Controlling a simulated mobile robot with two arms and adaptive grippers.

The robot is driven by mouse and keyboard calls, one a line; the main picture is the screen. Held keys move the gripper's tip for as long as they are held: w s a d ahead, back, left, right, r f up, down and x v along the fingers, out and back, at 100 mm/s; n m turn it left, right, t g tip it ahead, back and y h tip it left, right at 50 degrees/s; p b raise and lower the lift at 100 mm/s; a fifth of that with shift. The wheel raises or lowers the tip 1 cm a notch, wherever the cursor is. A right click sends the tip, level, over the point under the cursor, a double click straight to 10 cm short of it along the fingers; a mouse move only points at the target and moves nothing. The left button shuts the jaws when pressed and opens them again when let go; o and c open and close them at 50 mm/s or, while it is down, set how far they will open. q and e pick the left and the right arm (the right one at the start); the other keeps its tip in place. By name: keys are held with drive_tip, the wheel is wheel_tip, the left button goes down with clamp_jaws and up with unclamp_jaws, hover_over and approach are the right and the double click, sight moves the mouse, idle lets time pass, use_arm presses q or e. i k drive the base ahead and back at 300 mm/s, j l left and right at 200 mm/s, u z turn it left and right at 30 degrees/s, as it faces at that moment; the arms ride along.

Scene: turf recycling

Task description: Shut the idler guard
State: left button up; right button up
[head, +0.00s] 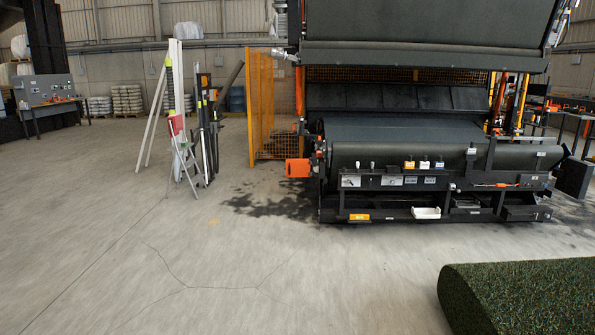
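A large dark conveyor machine (405,150) with rollers stands at the back right. A tall yellow-orange mesh guard panel (262,110) stands upright at its left side, with a panel angled out toward the open floor. I cannot tell for sure whether this is the idler guard, or where its hinge and latch are. An orange box-shaped part (298,168) sits low at the machine's left front corner, beside the front roller (400,155). Neither of my grippers is in view.
A rolled green turf (530,290) lies at the front right. A folding stepladder (182,150) and long leaning poles stand left of the mesh panel. A workbench (48,100) is at the far left. The concrete floor in the middle and left is clear, with dark stains by the machine.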

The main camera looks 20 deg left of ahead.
sight(295, 167)
drive_tip(key=i+j+u, duration=0.2)
drive_tip(key=i, duration=0.25)
drive_tip(key=i+j+u, duration=0.1)
drive_tip(key=i+u, duration=0.15)
drive_tip(key=i, duration=0.15)
drive_tip(key=i+u, duration=0.25)
drive_tip(key=i, duration=4.4)
